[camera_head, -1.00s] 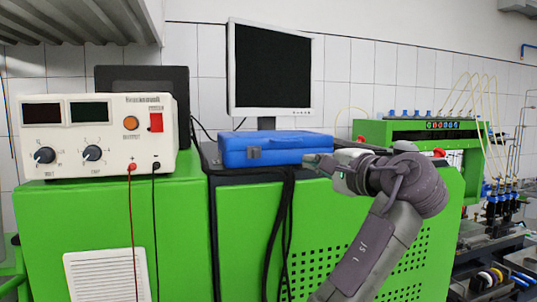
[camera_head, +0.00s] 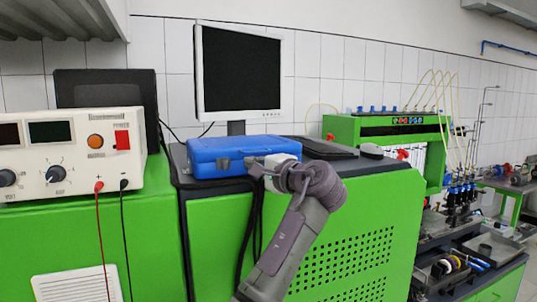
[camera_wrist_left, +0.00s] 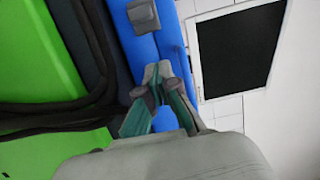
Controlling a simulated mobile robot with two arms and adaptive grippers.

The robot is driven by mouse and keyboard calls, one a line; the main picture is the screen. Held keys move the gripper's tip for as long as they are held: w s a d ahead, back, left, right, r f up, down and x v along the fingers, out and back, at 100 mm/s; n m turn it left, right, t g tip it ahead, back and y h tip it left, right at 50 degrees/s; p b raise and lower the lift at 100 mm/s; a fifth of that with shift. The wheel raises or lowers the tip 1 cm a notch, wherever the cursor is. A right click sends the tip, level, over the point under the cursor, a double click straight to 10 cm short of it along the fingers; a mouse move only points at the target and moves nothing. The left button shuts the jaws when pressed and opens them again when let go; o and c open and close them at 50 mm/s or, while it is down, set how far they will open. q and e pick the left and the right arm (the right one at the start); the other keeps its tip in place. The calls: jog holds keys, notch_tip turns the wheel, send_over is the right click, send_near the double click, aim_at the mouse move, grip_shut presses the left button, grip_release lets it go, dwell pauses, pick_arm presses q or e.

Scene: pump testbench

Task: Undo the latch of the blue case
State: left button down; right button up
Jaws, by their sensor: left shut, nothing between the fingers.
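The closed blue case (camera_head: 240,146) lies flat on the green bench's dark top, below the monitor. Its grey latch (camera_head: 222,163) is on the front face, left of the gripper; it also shows in the left wrist view (camera_wrist_left: 143,16) at the top. I cannot tell whether the latch is fastened. My left gripper (camera_head: 249,161) is at the case's front, right of the latch. In the left wrist view its fingertips (camera_wrist_left: 158,69) are together and empty, over the case's blue face and apart from the latch. Contact with the case cannot be told. My right gripper is not in view.
A monitor (camera_head: 238,72) stands behind the case. A white power supply (camera_head: 68,150) with red and black leads is at the left. A dark keyboard (camera_head: 325,148) and mouse (camera_head: 371,151) lie right of the case. Black cables (camera_head: 249,235) hang down the bench front.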

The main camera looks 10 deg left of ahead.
aim_at(226, 165)
pick_arm(q)
jog(key=shift+s+a+p, duration=0.85)
jog(key=shift+s+a, duration=0.45)
jog(key=shift+a, duration=0.15)
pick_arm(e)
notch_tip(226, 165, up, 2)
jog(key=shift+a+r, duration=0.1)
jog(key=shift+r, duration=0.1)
pick_arm(q)
jog(key=shift+w, duration=0.1)
jog(key=shift+a+f, duration=0.1)
jog(key=shift+a, duration=0.1)
jog(key=shift+s+a+b, duration=0.7)
jog(key=shift+a, duration=0.05)
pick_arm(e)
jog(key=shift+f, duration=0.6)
pick_arm(q)
jog(key=shift+w, duration=0.1)
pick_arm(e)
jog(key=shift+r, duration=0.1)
